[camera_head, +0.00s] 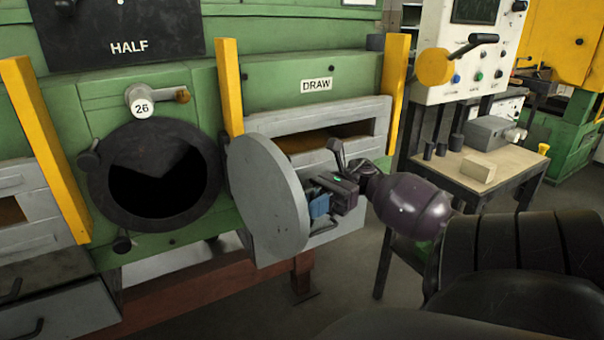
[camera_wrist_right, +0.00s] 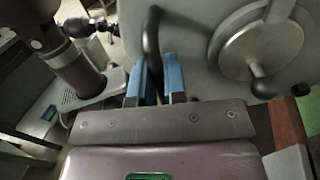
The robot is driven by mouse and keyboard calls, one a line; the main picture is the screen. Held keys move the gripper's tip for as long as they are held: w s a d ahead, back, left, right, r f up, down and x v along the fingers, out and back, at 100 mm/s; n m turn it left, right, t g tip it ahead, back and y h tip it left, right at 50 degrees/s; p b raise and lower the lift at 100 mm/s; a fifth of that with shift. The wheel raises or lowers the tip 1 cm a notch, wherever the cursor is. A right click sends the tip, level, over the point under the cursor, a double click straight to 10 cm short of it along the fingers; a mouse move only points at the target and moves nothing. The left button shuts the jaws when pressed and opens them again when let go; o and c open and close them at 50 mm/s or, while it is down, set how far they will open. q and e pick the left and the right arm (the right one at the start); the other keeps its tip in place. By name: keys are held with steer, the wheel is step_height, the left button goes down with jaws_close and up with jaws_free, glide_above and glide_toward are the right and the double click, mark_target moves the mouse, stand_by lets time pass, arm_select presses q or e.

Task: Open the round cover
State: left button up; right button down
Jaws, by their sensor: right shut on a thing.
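The round cover (camera_head: 268,195) is a grey disc, swung out from the green furnace front and standing edge-on to the right of the dark round opening (camera_head: 150,190). The opening is uncovered and black inside. My right gripper (camera_head: 320,205) is behind the disc, on its right side. In the right wrist view, the blue fingertips (camera_wrist_right: 160,80) are shut on the cover's dark curved handle (camera_wrist_right: 152,38). The cover's face (camera_wrist_right: 200,30) fills the background there, with a round hub (camera_wrist_right: 262,48) and a black knob. My left gripper is not in view.
Yellow posts (camera_head: 230,88) flank the opening. The DRAW slot (camera_head: 350,122) lies behind the cover and gripper. A workbench (camera_head: 495,170) with a wooden block and a control panel (camera_head: 465,45) stand at right. Floor shows between furnace and bench.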

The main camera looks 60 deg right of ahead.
steer(key=shift+d, duration=0.3)
steer(key=c, duration=1.2)
jaws_free()
steer(key=shift+b+v, duration=0.3)
steer(key=shift+v, duration=5.15)
steer(key=shift+a, duration=0.1)
